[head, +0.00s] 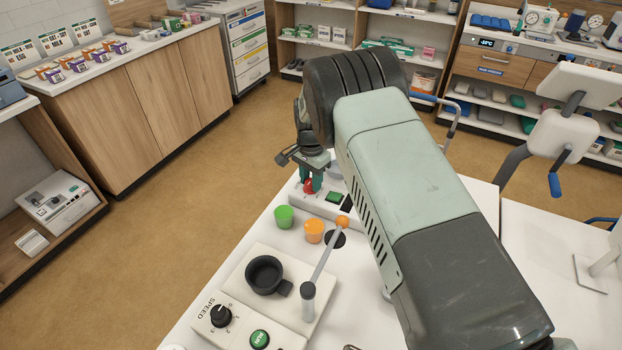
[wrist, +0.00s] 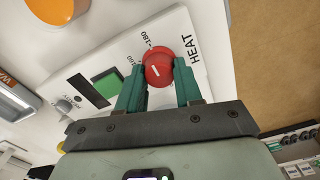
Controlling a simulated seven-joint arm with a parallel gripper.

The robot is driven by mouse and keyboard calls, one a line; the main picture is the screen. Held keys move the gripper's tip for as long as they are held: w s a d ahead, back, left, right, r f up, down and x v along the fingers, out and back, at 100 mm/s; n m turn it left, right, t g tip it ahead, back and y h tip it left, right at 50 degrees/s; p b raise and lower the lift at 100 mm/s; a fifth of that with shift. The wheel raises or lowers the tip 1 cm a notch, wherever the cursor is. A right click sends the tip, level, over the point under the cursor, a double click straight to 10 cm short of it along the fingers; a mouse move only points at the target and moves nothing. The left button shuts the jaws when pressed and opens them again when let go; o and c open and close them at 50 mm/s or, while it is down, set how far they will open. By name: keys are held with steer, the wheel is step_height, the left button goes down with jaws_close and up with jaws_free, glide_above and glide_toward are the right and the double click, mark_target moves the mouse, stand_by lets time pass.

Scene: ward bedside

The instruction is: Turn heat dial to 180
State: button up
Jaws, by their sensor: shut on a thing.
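The red heat dial (wrist: 160,70) sits on a white panel (wrist: 190,32) marked HEAT. A "180" label is printed beside the dial and another partly hidden number lies further round. A short white mark shows on the dial's face, on the side toward the numbers; I cannot tell exactly which number it points at. My gripper (wrist: 157,80) is shut on the dial, with one green finger on each side. In the head view, the dial (head: 309,187) shows low between the fingers, and my arm hides part of the panel.
A green button (wrist: 108,86) and a dark slot are beside the dial.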

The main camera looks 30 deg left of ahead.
steer(key=o, duration=1)
steer(key=shift+o, duration=0.2)
step_height(320, 180, up, 11)
